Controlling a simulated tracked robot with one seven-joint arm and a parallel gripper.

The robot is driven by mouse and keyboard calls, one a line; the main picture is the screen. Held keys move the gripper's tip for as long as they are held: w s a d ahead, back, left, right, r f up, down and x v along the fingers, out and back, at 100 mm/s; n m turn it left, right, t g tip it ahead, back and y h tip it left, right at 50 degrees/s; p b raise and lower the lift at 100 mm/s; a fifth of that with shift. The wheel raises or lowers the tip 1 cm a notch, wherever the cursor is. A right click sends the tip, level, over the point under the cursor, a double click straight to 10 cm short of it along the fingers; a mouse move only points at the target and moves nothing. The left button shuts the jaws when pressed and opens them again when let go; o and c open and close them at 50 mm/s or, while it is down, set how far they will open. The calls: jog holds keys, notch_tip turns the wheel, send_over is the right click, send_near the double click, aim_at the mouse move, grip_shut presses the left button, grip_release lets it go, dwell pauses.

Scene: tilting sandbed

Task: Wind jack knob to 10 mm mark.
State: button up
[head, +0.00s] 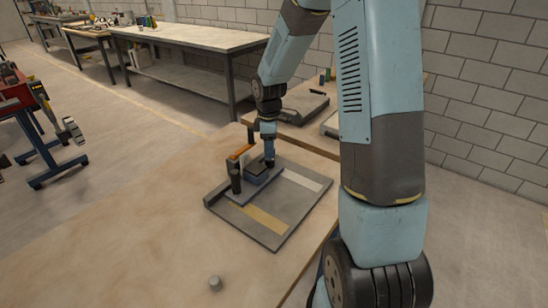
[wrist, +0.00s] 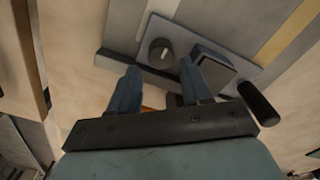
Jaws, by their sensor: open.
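The jack knob (wrist: 160,51) is a dark round knob with a pale line on its top, on a grey-blue base plate in the wrist view. My gripper (wrist: 159,67) is open, its two blue fingers apart with nothing between them. In the picture the knob lies just beyond the gap between the fingertips; I cannot tell the height between them. In the head view my gripper (head: 269,160) is low over the sandbed unit (head: 285,222) and hides the knob. No scale or 10 mm mark can be read.
A dark block (wrist: 212,70) sits close beside the right finger. A black handle (wrist: 259,103) sticks out at right, and an orange part (head: 240,152) stands at the unit's back left. The table's left side is clear.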

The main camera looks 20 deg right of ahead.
aim_at(270, 162)
jog(key=shift+f, duration=2.45)
jog(key=shift+c, duration=0.2)
